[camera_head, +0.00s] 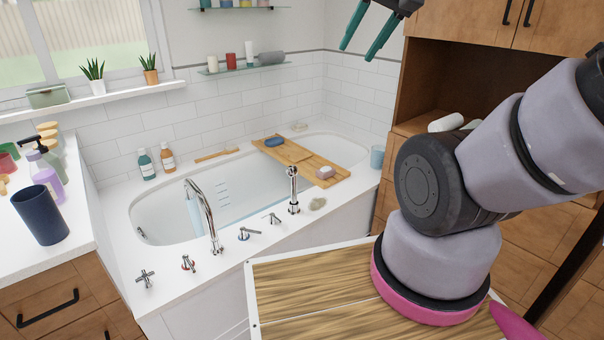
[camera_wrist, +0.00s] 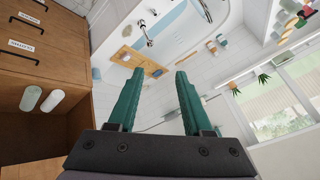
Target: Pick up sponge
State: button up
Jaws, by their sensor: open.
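No thing is clearly a sponge at this size. A blue oval item (camera_head: 274,141) lies at the far end of a wooden bath board (camera_head: 300,156); it also shows in the wrist view (camera_wrist: 158,73). A small pinkish-white block (camera_head: 325,172) sits at the board's near end. A beige lump (camera_head: 317,204) lies on the tub's front rim, and a pale item (camera_head: 300,126) on the back rim. My gripper (camera_head: 357,52) has green fingers, open and empty. It is high above the tub, apart from all these items. In the wrist view its fingers (camera_wrist: 160,76) are spread apart.
The board spans the white bathtub (camera_head: 165,222). A tall faucet (camera_head: 203,215) and a hand shower (camera_head: 293,190) stand on its front rim. Glass shelves (camera_head: 240,68) with candles hang behind. A wooden cabinet (camera_head: 455,75) is at right, a counter with a dark cup (camera_head: 40,215) at left.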

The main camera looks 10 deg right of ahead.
aim_at(326, 172)
jog(key=i+l+u, duration=0.45)
jog(key=l, duration=0.15)
jog(key=i+l+u, duration=0.1)
jog(key=l+u, duration=0.15)
jog(key=i+l, duration=0.1)
jog(key=l, duration=0.25)
jog(key=i+l, duration=0.15)
jog(key=l, duration=0.25)
jog(key=i+l+u, duration=0.1)
jog(key=l, duration=0.25)
jog(key=i+l, duration=0.1)
jog(key=l, duration=0.3)
